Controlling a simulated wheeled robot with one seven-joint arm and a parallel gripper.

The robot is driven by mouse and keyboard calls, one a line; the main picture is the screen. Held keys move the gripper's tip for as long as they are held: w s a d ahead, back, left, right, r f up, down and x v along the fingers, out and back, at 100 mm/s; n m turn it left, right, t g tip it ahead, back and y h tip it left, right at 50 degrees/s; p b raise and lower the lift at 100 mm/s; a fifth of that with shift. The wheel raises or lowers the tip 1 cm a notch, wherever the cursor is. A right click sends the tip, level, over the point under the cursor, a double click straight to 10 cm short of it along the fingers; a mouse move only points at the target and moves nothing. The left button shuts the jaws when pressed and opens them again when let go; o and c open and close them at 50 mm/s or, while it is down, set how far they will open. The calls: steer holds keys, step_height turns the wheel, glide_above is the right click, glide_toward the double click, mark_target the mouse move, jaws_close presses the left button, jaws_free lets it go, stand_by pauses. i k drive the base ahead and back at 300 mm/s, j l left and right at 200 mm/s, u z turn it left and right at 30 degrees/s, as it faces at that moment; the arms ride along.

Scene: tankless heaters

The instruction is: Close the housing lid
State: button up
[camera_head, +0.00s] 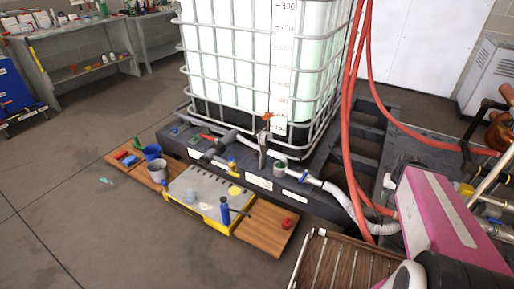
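No part in view can be surely told as the housing lid. A pink box-shaped body (437,222) with a pale strip on its face stands at the lower right; I cannot tell whether it is the housing, or whether any lid on it is open. A low yellow case (205,196) with a grey top lies on a wooden board in the middle; its top looks flat. My gripper is not visible. A rounded white and black part at the bottom right edge may be part of my arm, cut off by the frame.
A caged white tank (262,58) stands on a dark pallet (300,187). Red hoses (349,125) hang down right of it. A blue bottle (225,211), a grey cup (157,170) and a slatted wooden crate (318,265) are nearby.

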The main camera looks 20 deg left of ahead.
mark_target(262, 137)
steer(key=k+j, duration=0.25)
steer(key=j, duration=0.15)
steer(key=k+j+z, duration=0.15)
steer(key=j, duration=0.75)
steer(key=k+j+z, duration=0.15)
steer(key=j, duration=0.35)
steer(key=k+j, duration=0.1)
steer(key=j, duration=0.45)
steer(key=j+z, duration=0.1)
steer(key=j, duration=0.4)
steer(key=k+j, duration=0.2)
steer(key=j, duration=0.3)
steer(key=k+j+z, duration=0.15)
steer(key=j, duration=0.35)
steer(key=k+j, duration=0.1)
steer(key=j, duration=0.4)
steer(key=k+j+z, duration=0.1)
steer(key=j, duration=0.35)
steer(key=i+j+u, duration=0.1)
steer(key=i, duration=0.1)
